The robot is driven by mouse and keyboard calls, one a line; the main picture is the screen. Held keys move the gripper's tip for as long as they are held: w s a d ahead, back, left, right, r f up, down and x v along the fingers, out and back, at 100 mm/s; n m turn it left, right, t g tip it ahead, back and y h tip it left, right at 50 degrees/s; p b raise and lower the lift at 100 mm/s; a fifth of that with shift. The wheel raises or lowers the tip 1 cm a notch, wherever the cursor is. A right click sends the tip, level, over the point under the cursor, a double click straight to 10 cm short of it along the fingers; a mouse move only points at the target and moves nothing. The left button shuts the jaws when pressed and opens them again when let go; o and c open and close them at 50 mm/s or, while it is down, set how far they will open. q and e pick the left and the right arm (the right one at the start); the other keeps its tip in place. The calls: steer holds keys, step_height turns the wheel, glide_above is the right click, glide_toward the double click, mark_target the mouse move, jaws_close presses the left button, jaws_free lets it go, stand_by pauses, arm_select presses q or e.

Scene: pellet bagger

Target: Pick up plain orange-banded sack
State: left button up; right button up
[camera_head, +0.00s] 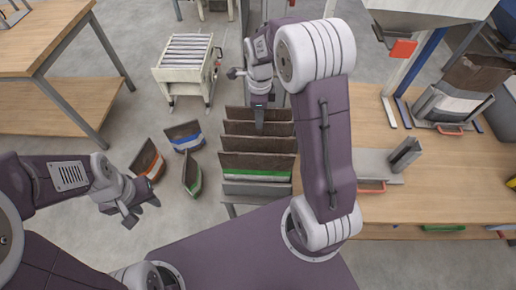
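A brown sack with an orange band (149,161) stands open-topped on the floor at left, beside a blue-banded sack (185,137) and a green-banded sack (192,176). Whether the orange-banded sack carries other marks is too small to tell. My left gripper (138,211) is below the orange-banded sack in the picture, apart from it and empty, its two fingers spread. My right gripper (259,104) is over the far part of a rack of brown sacks (257,143); its fingertips are not clear, and I cannot tell whether it touches a sack.
A wooden table (35,45) stands at upper left and a white slatted cart (186,50) at the back. A wooden bench (440,185) fills the right, with a metal channel piece (404,156) and a brown and white sack (465,90) on it. Grey floor is clear around the floor sacks.

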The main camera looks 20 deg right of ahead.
step_height(320, 180, down, 3)
steer(key=shift+a+r, duration=0.1)
steer(key=shift+a, duration=0.05)
steer(key=shift+w+f, duration=0.15)
steer(key=shift+f, duration=0.35)
steer(key=shift+r, duration=0.1)
jaws_close()
stand_by(0.8)
